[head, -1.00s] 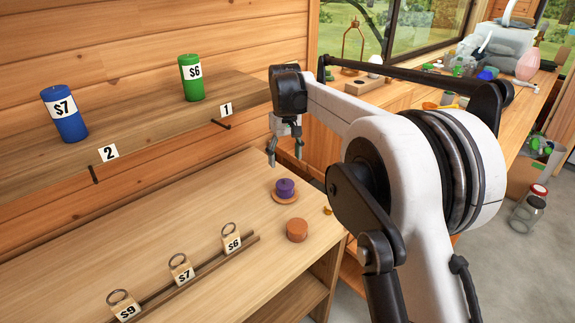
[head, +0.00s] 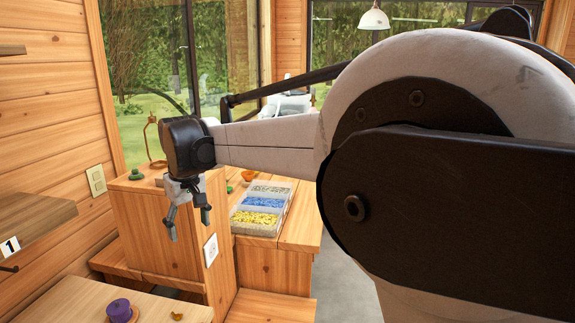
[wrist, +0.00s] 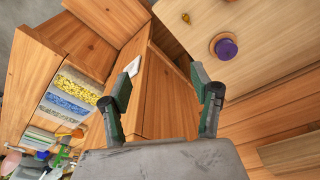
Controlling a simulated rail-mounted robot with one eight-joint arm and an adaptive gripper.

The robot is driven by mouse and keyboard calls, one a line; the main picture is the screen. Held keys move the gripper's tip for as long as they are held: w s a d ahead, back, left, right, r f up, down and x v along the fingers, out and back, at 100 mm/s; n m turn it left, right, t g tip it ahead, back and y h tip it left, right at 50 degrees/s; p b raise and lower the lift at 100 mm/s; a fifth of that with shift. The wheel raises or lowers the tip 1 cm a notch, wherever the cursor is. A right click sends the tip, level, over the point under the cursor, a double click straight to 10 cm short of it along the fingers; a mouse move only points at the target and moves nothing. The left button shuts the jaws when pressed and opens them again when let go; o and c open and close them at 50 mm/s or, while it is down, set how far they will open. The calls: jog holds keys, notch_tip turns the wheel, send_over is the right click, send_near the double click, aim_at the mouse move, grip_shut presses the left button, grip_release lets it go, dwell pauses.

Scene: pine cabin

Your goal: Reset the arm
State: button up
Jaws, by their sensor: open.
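My gripper (head: 187,221) hangs from the end of my arm in the head view, in front of a wooden cabinet. Its two fingers point down and stand apart, with nothing between them. In the wrist view my gripper (wrist: 160,100) also shows open and empty, with dark green pads on its fingers. My white arm crosses the right side of the head view and hides much of the room there.
A purple candle (head: 119,310) sits on the light wooden table (head: 70,300) at lower left. A sectioned tray (head: 257,225) of yellow, blue and pale pieces rests on a bench. A shelf (head: 30,222) with a "1" label juts from the left wall. The cabinet (head: 160,235) stands behind my gripper.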

jog(key=s+d+r+m+t, duration=0.1)
jog(key=s+d+r+m, duration=0.15)
jog(key=d, duration=0.65)
jog(key=s+d+r+m+t, duration=0.1)
jog(key=s+d, duration=0.3)
jog(key=d, duration=0.6)
jog(key=s+d+r+m+t, duration=0.1)
jog(key=s+d, duration=0.2)
jog(key=d, duration=0.6)
jog(key=s+d+f+m+t, duration=0.1)
jog(key=s+d+f, duration=0.3)
jog(key=s+d, duration=0.4)
jog(key=s+d+f+m+t+h, duration=0.1)
jog(key=s+d+f+m, duration=0.3)
jog(key=s+d, duration=0.4)
jog(key=shift+s+f+t, duration=0.3)
jog(key=shift+f, duration=0.25)
